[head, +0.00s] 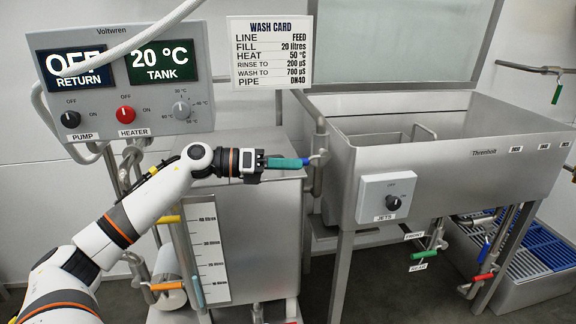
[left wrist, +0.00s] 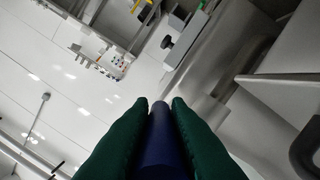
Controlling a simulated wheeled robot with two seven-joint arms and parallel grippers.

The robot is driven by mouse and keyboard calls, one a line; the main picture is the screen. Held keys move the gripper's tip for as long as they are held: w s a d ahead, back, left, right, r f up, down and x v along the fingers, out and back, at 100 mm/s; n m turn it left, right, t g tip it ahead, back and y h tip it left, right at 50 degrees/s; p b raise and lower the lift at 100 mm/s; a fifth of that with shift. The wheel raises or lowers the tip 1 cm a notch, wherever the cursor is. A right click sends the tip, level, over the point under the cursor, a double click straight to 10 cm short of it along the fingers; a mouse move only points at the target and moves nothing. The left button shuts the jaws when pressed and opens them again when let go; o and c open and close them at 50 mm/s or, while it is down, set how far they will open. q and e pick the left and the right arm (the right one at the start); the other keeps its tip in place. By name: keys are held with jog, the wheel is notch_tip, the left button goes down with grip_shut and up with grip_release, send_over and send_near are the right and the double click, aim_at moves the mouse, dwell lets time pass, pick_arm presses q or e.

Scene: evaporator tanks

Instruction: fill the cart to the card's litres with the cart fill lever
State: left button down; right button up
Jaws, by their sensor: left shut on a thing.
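My left gripper (head: 285,162) has green fingers shut on a blue lever handle (head: 305,161) in front of the cart's upper right corner. In the left wrist view the blue handle (left wrist: 158,145) lies between both fingers. I take it for the cart fill lever, beside a steel pipe (head: 319,155). The steel cart tank (head: 262,235) stands below my arm, with a white litre scale (head: 208,250) on its front. I cannot tell the water level on it. The wash card (head: 270,52) reads FILL 20 litres. My right gripper is not in view.
The Voltwren panel (head: 120,80) shows RETURN OFF and TANK 20 °C. A steel wash sink (head: 450,165) with a jets switch box (head: 386,200) stands to the right. Yellow (head: 168,219) and orange (head: 168,286) handles sit left of the scale.

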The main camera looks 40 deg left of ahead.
pick_arm(q)
jog(key=shift+f, duration=0.1)
jog(key=c, duration=1.4)
grip_release()
jog(key=shift+o, duration=0.2)
jog(key=v, duration=1.2)
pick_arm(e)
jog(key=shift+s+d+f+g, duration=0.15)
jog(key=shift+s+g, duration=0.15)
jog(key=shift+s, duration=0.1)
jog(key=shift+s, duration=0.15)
